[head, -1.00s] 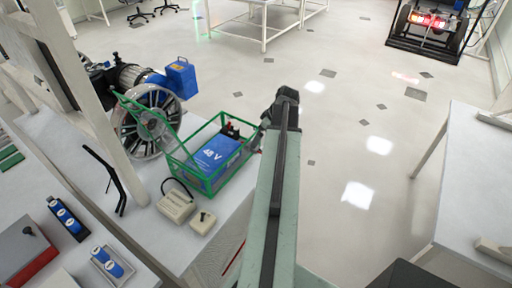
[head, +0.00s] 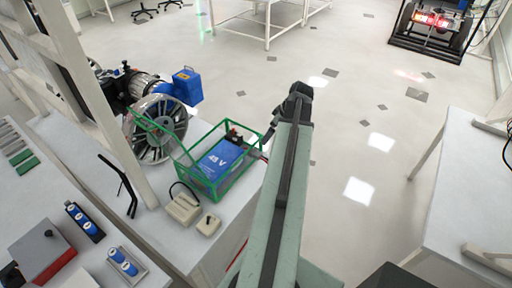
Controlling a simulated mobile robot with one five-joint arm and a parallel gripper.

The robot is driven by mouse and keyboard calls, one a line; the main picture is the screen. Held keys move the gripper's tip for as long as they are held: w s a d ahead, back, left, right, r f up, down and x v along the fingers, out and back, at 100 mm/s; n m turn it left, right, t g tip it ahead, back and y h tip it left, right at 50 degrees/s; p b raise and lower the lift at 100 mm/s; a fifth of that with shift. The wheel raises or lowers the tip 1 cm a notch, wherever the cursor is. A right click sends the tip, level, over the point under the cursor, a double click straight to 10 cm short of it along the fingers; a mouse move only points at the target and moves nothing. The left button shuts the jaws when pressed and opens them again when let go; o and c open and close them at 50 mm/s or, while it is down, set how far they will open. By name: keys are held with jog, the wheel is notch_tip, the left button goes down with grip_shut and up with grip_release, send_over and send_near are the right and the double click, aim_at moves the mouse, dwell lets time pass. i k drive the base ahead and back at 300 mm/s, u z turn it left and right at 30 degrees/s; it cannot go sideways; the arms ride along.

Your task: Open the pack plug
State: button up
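A blue battery pack (head: 219,163) marked 48 V lies inside a green wire-frame cage (head: 193,183) on the white table. A small black and red part (head: 234,138) shows at the pack's far end; I cannot tell whether it is the plug, or whether it is open. My arm reaches away from me, just right of the cage. My gripper (head: 271,131) is at its far end, beside the cage's right far corner. The gripper is mostly hidden by my arm, so its fingers do not show clearly.
A beige box (head: 183,209) with a black cable and a smaller beige box (head: 208,224) sit in front of the cage. A spoked wheel (head: 158,130) with a blue box (head: 187,87) stands behind. Open floor lies to the right, before another white table (head: 470,185).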

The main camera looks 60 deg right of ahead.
aim_at(258, 155)
jog(key=z, duration=0.05)
jog(key=k, duration=1)
jog(key=u, duration=0.05)
